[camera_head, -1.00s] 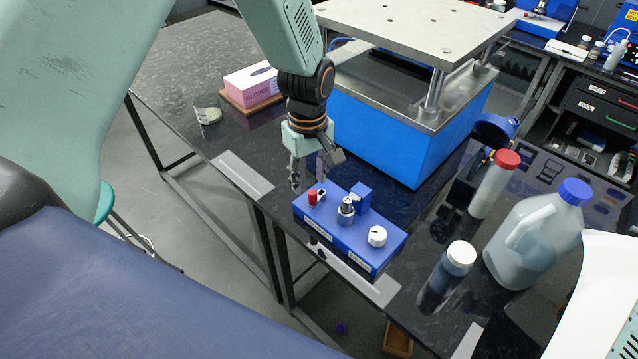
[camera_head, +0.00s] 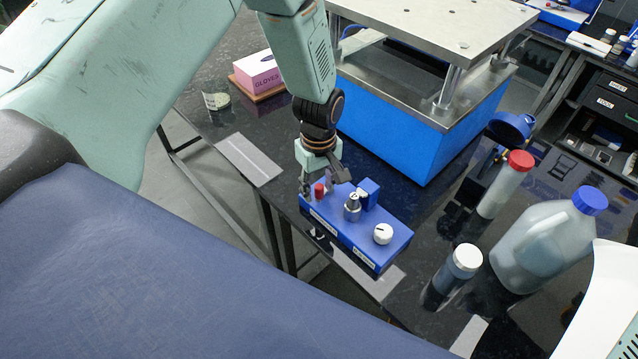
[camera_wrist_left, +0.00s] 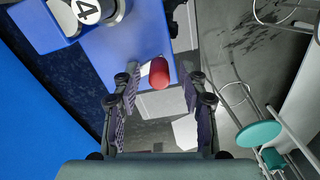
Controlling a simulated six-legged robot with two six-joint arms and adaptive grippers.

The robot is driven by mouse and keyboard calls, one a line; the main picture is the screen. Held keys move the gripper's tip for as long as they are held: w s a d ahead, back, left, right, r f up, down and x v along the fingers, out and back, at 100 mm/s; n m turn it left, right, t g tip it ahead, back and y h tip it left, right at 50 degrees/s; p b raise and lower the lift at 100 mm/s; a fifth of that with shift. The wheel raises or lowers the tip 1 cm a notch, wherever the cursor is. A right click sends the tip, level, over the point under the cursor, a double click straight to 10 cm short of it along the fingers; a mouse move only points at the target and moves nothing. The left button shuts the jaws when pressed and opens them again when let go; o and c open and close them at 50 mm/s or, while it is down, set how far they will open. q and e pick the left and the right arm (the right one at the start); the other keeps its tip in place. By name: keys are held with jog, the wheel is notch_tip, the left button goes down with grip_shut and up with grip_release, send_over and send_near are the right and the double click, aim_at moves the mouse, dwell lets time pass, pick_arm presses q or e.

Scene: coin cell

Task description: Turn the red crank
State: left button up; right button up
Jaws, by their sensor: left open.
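The red crank handle (camera_head: 319,190) stands near the left end of the blue device box (camera_head: 345,232). In the wrist view the left gripper (camera_wrist_left: 160,85) shows a gap to the crank on both sides. The box also bears a metal knob (camera_head: 352,207) and a white knob (camera_head: 383,234). My right gripper is not in view.
A large blue press (camera_head: 390,130) with a metal plate stands right behind the gripper. A red-capped bottle (camera_head: 503,188), a white-capped bottle (camera_head: 457,272) and a blue-capped jug (camera_head: 548,240) stand to the right. A glove box (camera_head: 258,72) lies at the back left.

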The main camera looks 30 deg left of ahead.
pick_arm(q)
jog(key=shift+f, duration=0.3)
jog(key=shift+s+d+r, duration=0.1)
jog(key=shift+d+r, duration=0.05)
jog(key=shift+d, duration=0.05)
jog(key=shift+c, duration=0.5)
jog(key=shift+a, duration=0.25)
jog(key=c, duration=0.6)
jog(key=shift+d, duration=0.1)
grip_shut()
